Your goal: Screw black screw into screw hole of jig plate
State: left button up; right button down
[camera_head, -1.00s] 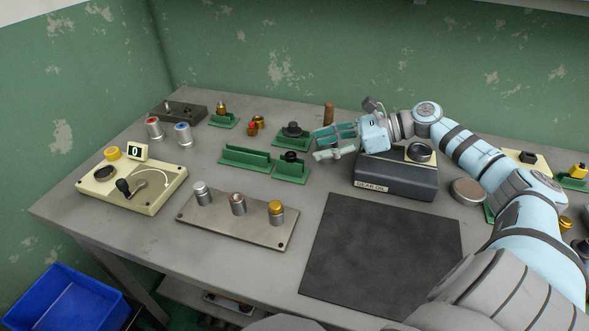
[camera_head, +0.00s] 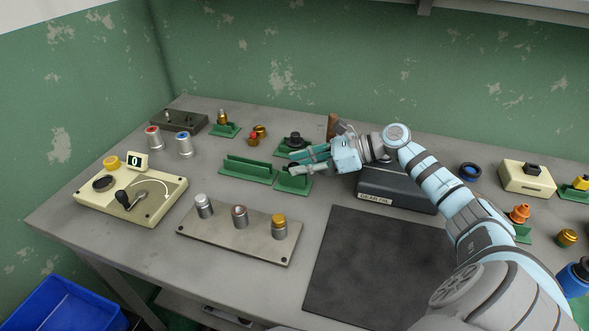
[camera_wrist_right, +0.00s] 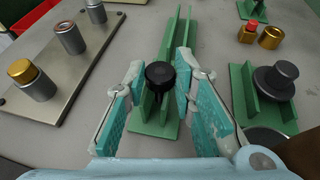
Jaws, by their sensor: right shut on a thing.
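My right gripper (camera_head: 292,161) is at a small green stand (camera_head: 293,184) in the middle of the table. In the right wrist view its two teal fingers (camera_wrist_right: 159,72) are on either side of a black screw with a round knurled head (camera_wrist_right: 160,76). It is shut on the screw, which is upright in the slot of the stand. The screw's lower part is hidden. The grey jig plate (camera_head: 215,239) lies to the left and nearer, bearing three posts with silver, reddish and gold tops. Dark spots show at its near corners. My left gripper is out of view.
A stand with a wide black knob (camera_head: 295,140) is behind. A cream crank box (camera_head: 130,200) is at the left, a dark box (camera_head: 394,190) at the right. A dark mat (camera_head: 375,265) lies clear in front.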

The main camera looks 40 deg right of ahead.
notch_tip(320, 180, up, 19)
jog(key=p, duration=0.4)
jog(key=s+a+f+n+g+y+p, duration=0.1)
jog(key=s+a+f+p, duration=0.3)
jog(key=a+f+p, duration=0.6)
jog(key=a+r+m+t, duration=0.1)
jog(key=a+r, duration=0.1)
jog(key=a, duration=0.5)
jog(key=shift+w+r+h, duration=0.25)
jog(key=shift+w+h, duration=0.15)
jog(key=shift+w, duration=0.05)
jog(key=shift+b, duration=0.3)
notch_tip(320, 180, down, 6)
jog(key=b, duration=0.5)
jog(key=shift+s+r, duration=0.1)
jog(key=shift+r, duration=0.05)
